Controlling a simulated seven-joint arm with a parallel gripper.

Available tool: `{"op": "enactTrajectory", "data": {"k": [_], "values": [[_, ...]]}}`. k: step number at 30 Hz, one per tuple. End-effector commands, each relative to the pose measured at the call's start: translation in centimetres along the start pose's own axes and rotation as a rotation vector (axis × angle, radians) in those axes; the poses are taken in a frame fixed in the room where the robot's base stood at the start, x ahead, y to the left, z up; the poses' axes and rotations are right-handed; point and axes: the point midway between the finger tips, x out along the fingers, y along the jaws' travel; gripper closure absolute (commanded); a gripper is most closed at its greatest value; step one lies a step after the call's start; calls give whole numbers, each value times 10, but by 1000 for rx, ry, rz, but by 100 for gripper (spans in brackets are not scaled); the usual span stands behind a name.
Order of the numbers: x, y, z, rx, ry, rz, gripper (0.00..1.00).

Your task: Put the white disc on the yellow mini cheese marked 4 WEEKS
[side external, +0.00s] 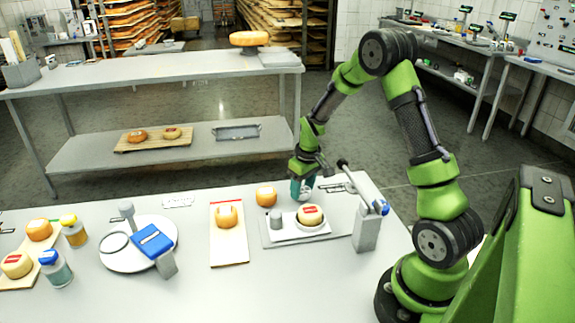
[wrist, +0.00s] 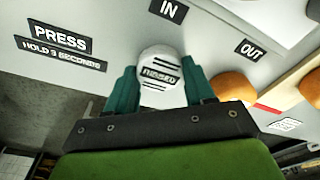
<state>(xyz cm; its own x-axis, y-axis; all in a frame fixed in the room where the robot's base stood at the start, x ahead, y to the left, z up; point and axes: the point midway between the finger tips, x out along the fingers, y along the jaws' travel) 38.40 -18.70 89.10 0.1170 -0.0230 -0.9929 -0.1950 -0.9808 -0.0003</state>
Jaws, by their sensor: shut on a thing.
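My gripper (side external: 302,189) is at the back of the near table, right of the middle, fingers pointing down. In the wrist view its teal fingers (wrist: 161,88) are shut on the white disc (wrist: 158,62), which has dark lettering on its face. Small cheeses stand on the table: a pale yellow one with a red label (side external: 310,214) on the grey tray, another pale yellow one with a red label (side external: 16,264) at far left, and orange ones (side external: 227,216), (side external: 266,196), (side external: 39,229). I cannot read 4 WEEKS on any of them.
A grey press stand with a lever (side external: 367,225) stands right of the tray (side external: 278,242). A small grey cylinder (side external: 276,220) is on the tray. A round white stand with a blue block (side external: 152,240) and two jars (side external: 74,231), (side external: 56,267) are left.

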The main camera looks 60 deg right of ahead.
Motion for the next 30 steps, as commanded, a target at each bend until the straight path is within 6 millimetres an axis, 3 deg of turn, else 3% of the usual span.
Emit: {"op": "enactTrajectory", "data": {"k": [13, 18, 24, 30], "values": [[-82, 0, -11, -3, 6, 2, 76], [-119, -19, -15, -44, 9, -4, 76], [-159, -58, 23, -76, 6, -8, 76], [-171, -78, 65, -49, 3, -5, 76]]}}
